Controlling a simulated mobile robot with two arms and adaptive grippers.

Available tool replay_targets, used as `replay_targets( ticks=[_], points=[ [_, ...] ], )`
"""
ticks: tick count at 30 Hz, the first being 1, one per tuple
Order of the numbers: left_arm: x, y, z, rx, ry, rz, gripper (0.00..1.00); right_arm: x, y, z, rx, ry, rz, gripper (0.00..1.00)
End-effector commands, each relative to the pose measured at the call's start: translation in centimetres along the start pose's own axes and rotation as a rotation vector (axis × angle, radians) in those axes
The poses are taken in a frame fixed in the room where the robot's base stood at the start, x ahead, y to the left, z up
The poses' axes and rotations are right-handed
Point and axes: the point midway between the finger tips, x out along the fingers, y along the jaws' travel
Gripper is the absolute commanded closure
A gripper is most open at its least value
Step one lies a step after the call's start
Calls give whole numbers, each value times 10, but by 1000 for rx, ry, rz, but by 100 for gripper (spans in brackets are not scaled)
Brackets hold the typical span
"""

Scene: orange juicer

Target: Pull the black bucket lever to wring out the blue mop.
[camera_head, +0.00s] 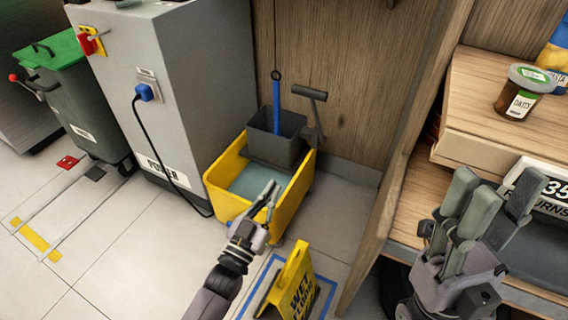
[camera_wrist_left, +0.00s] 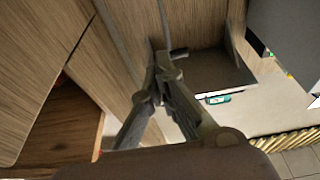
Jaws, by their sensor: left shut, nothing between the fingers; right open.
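The yellow mop bucket (camera_head: 298,203) stands on the floor against the wooden wall, with a dark grey wringer (camera_head: 277,148) at its back. The blue mop (camera_head: 276,108) stands upright in the wringer; its head is hidden inside. The black lever (camera_head: 310,92) rises at the wringer's right side, with its crossbar at the top. My left gripper (camera_head: 273,190) is shut and empty, appearing over the bucket's front, apart from the lever. Its fingers also show in the left wrist view (camera_wrist_left: 163,52). My right gripper (camera_head: 482,195) is open and empty at the right, by the shelf.
A yellow wet-floor sign (camera_head: 294,285) stands just in front of the bucket. A grey power cabinet (camera_head: 215,85) with a hanging cable is to the left, beyond it a green-lidded bin (camera_head: 75,110). Wooden shelving (camera_head: 465,95) with a jar (camera_head: 522,93) fills the right. Floor at front left is clear.

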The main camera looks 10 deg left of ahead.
Motion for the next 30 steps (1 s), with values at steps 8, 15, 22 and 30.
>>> replay_targets(
  ticks=[8,15,22,30],
  points=[
    [-50,0,-5,3,11,0,100,1,0,0,1,1,-1,57],
    [-62,0,-6,2,17,0,100,1,0,0,1,1,-1,57],
    [-62,0,-7,3,18,0,100,1,0,0,1,1,-1,57],
    [-62,0,-7,3,18,0,100,1,0,0,1,1,-1,57]
  ],
)
